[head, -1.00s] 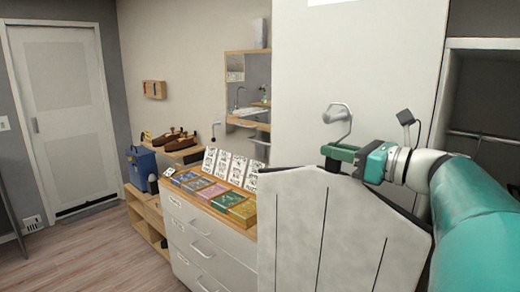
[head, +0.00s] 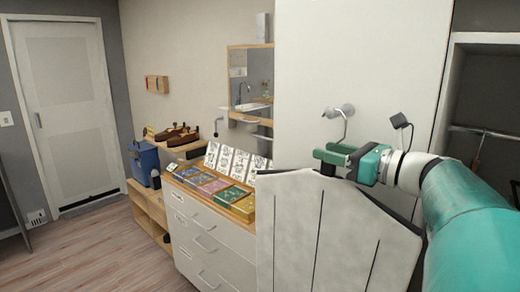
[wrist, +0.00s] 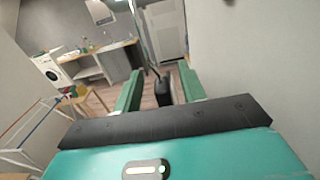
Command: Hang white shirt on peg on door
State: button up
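The white shirt (head: 330,235) with dark vertical lines hangs upright in front of a white door panel (head: 365,70). A metal peg (head: 338,111) sticks out from the panel above it. The thin hanger hook (head: 346,128) rises from the shirt to the peg and appears to pass over it; exact contact is too small to tell. My gripper (head: 335,156) is at the top of the shirt, just below the peg. In the wrist view my teal fingers (wrist: 158,92) stand apart on both sides of a dark hanger neck (wrist: 162,88), with gaps visible beside it.
A white drawer unit (head: 215,235) with coloured boxes (head: 215,187) and cards on top stands left of the shirt. An open wardrobe bay (head: 490,100) with a rail is at the right. Floor (head: 110,250) is clear at the left.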

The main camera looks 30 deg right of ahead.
jog(key=shift+s, duration=0.1)
jog(key=v, duration=1.3)
jog(key=shift+s+d, duration=0.1)
jog(key=shift+s, duration=0.2)
jog(key=shift+s, duration=0.1)
